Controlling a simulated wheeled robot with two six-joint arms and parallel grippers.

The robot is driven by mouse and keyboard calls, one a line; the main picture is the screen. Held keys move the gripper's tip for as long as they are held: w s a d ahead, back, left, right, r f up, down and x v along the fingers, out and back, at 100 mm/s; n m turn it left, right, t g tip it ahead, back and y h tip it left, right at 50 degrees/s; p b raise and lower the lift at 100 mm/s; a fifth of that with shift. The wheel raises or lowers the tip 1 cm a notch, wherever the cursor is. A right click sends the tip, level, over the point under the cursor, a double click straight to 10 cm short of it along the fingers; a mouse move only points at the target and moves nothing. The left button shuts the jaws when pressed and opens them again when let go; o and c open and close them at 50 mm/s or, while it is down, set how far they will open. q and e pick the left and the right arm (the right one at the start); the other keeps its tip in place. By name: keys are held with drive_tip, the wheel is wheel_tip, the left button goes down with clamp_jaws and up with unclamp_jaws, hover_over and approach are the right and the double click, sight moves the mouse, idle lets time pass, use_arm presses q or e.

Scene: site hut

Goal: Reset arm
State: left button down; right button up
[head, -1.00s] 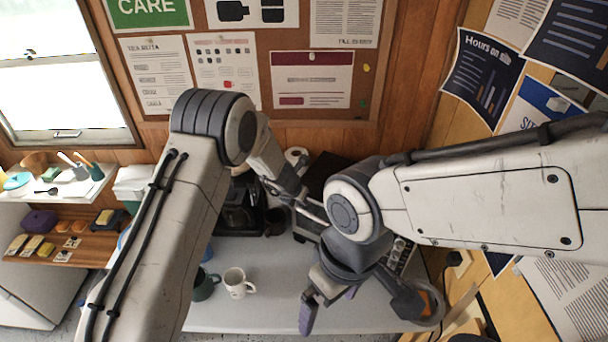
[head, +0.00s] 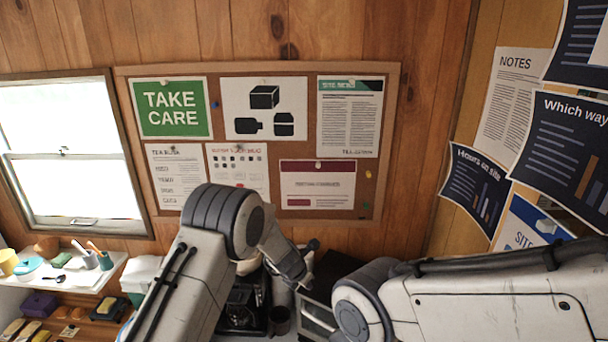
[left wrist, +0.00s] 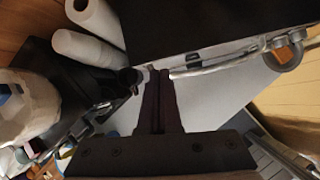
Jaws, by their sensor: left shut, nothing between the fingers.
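My left gripper (head: 305,278) is small and partly dark in the head view, in front of the back wall near the coffee machine. The left wrist view shows its two dark fingers (left wrist: 158,98) side by side, shut with nothing between them. My left arm (head: 180,285) rises from the bottom, bends at a dark ribbed elbow and reaches down to the right. My right arm (head: 500,300) comes in from the right edge. Its gripper is below the head view's lower edge.
A black coffee machine (head: 243,308) and a dark box-shaped appliance (head: 333,272) stand close to the left gripper. A corkboard (head: 391,130) and window (head: 75,160) are behind. A shelf (head: 88,285) holds small items at left.

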use_arm(q)
drive_tip(key=s+a+r+m+g+y, duration=0.1)
drive_tip(key=s+a+r+m, duration=1.05)
drive_tip(key=m, duration=0.35)
drive_tip(key=s+a+r+m+g+y, duration=0.1)
drive_tip(key=s+a+m, duration=0.3)
drive_tip(key=s+m, duration=0.4)
drive_tip(key=s+a+r+m+g+y, duration=0.1)
drive_tip(key=s+a+r+m, duration=0.1)
drive_tip(key=s+a+m, duration=0.5)
drive_tip(key=s+d+f+m+g+h+b, duration=0.1)
drive_tip(key=s+d+f+m+b, duration=0.4)
drive_tip(key=s+d+f+b, duration=0.8)
drive_tip(key=shift+s+d+f+g+b, duration=0.5)
drive_tip(key=shift+s+d+b, duration=0.9)
drive_tip(key=shift+b, duration=1.65)
drive_tip(key=shift+w+d+r, duration=0.15)
drive_tip(key=shift+w+d, duration=0.15)
drive_tip(key=shift+w, duration=0.05)
